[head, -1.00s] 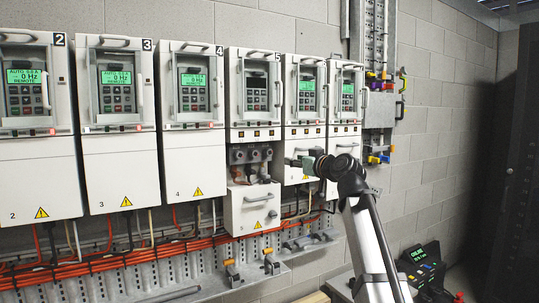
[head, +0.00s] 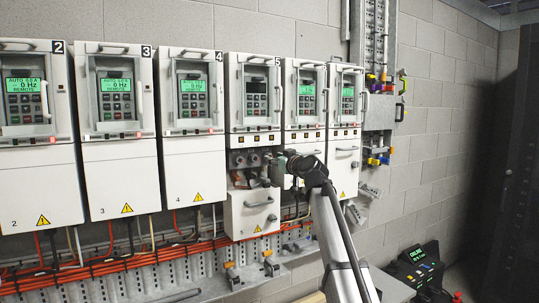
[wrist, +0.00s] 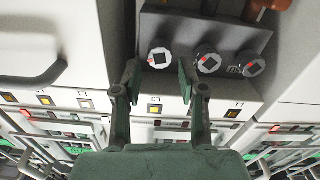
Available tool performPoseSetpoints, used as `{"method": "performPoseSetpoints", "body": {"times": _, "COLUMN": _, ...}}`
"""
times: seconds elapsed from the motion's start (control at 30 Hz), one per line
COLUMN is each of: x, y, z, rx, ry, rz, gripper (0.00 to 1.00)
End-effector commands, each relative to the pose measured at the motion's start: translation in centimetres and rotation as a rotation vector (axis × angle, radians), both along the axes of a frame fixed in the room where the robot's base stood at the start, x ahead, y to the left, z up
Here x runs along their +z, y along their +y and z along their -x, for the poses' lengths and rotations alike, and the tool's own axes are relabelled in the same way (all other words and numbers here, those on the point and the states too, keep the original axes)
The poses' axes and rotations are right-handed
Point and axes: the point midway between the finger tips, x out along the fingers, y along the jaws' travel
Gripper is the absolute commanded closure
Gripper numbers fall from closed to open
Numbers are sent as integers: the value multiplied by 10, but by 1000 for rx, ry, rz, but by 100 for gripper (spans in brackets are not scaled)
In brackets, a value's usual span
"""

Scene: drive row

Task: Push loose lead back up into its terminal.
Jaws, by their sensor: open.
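The opened drive 5 shows a dark grey terminal block (head: 237,159) with round terminals; my gripper covers its right end in the head view. In the head view my gripper (head: 272,170) is in front of the block's right end. An orange-brown piece (wrist: 272,5) shows at the wrist view's top edge; I cannot tell which lead is loose.
Drive 5's lower cover (head: 252,214) with its handle stands out below the terminals. Neighbouring drives close in on both sides, including drive 4 (head: 194,170). A perforated cable tray (head: 150,272) with orange cables runs below.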

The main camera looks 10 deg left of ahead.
Motion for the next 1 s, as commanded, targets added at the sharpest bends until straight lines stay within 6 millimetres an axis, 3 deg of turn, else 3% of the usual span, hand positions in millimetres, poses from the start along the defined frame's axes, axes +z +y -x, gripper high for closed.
{"method": "performPoseSetpoints", "body": {"times": 0.23, "x": 2, "y": 20, "z": -27, "rx": 1, "ry": 0, "rz": 1, "gripper": 59}}
{"method": "performPoseSetpoints", "body": {"times": 0.67, "x": 0, "y": 25, "z": -33, "rx": -1, "ry": -2, "rz": 0, "gripper": 59}}
{"method": "performPoseSetpoints", "body": {"times": 0.7, "x": 0, "y": 25, "z": -33, "rx": -1, "ry": -1, "rz": -1, "gripper": 66}}
{"method": "performPoseSetpoints", "body": {"times": 0.8, "x": 0, "y": 25, "z": -33, "rx": -1, "ry": -1, "rz": -1, "gripper": 100}}
{"method": "performPoseSetpoints", "body": {"times": 1.0, "x": 0, "y": 25, "z": -33, "rx": 0, "ry": -2, "rz": 1, "gripper": 100}}
